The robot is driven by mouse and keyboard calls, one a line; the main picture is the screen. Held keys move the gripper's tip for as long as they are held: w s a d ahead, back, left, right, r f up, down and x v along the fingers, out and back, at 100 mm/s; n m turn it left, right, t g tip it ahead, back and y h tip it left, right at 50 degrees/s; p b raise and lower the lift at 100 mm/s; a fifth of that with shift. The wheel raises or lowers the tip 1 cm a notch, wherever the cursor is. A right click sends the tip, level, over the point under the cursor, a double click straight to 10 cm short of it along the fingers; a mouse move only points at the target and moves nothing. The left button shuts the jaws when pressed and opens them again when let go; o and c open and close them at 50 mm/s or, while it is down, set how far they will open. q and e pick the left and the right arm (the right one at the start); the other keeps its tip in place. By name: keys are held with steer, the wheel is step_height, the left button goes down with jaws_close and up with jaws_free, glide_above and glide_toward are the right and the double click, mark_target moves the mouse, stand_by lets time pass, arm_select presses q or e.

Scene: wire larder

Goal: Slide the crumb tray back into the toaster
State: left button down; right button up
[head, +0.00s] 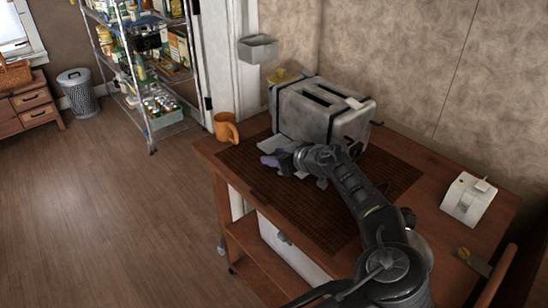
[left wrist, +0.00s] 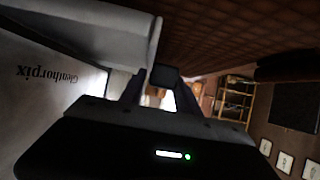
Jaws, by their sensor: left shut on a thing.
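The grey toaster (head: 318,112) stands at the back of the table, on the dark woven mat (head: 275,195). A pale grey flat piece, which looks like the crumb tray (head: 277,144), shows low in front of it, partly hidden by my left arm. My left gripper (head: 275,161) is shut on the tray at the toaster's front. In the left wrist view the toaster's lettered side (left wrist: 45,95) is upside down at left, with a pale ledge above it, probably the tray (left wrist: 85,30). How far the tray is inside the toaster is hidden. My right gripper is not in view.
An orange mug (head: 226,128) stands left of the toaster near the table's edge. A white device (head: 468,198) stands at the right of the table. A wire shelf (head: 150,60) and a bin (head: 77,92) are farther back. The mat's front part is clear.

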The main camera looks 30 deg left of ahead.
arm_select(q)
steer(key=c, duration=0.8)
jaws_free()
steer(key=p+v, duration=0.1)
steer(key=v, duration=0.7)
steer(key=shift+a, duration=0.1)
